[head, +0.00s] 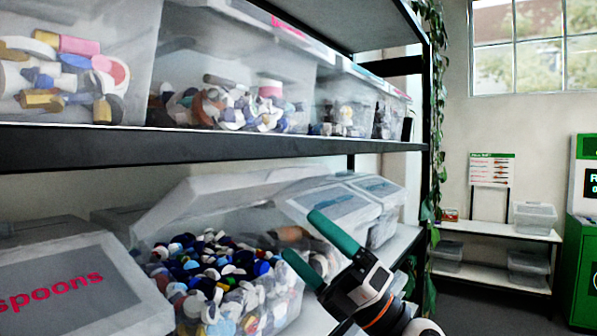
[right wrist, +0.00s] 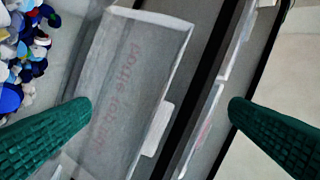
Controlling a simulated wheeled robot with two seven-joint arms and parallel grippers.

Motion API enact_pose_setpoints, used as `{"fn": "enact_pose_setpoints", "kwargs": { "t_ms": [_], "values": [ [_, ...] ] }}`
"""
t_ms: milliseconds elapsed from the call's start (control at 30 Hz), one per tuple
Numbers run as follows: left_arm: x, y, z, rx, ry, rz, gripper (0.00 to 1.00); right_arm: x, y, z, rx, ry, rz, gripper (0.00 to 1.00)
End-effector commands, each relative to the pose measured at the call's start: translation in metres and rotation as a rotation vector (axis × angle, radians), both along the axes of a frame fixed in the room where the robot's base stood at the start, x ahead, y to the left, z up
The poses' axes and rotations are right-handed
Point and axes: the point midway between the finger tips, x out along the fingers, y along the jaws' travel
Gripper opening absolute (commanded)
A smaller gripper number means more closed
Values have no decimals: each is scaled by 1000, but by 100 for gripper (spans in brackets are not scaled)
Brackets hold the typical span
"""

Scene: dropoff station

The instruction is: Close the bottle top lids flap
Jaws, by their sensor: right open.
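The bottle top lids box (head: 292,305) is a translucent bin on the lower shelf, filled with blue, white and brown caps. A pale flap (head: 190,205) stands raised and slanted at its back, so the caps are exposed. In the right wrist view a translucent flap (right wrist: 145,65) bears faint red lettering and a small tab; the lettering is hard to read. My right gripper (head: 312,243) is open and empty, its green fingers near the right side of the box. In the wrist view its fingers (right wrist: 160,108) lie on either side of the flap's lower part; contact is unclear. My left gripper is out of view.
A closed bin (head: 60,285) marked "spoons" is left of the box. More lidded bins (head: 365,190) stand behind it to the right. The upper shelf edge (head: 230,140) runs above, carrying several filled bins. A hanging plant (head: 437,110) borders the shelf's far end.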

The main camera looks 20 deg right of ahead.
Motion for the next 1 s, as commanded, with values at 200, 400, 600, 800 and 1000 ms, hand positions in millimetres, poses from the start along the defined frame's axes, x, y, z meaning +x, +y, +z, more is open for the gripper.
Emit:
{"fn": "enact_pose_setpoints", "kwargs": {
  "t_ms": [200,400,600,800,1000],
  "values": [
    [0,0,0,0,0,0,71,-17,-3,62,-686,-289,-187,100],
    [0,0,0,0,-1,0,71,-16,-57,93,-1054,-294,-439,100],
    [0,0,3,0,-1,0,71,-15,-80,104,-1157,-260,-535,100],
    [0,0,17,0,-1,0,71,5,-64,107,-1157,-259,-531,100],
    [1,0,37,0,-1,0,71,38,-37,107,-1156,-259,-528,100]
  ]
}}
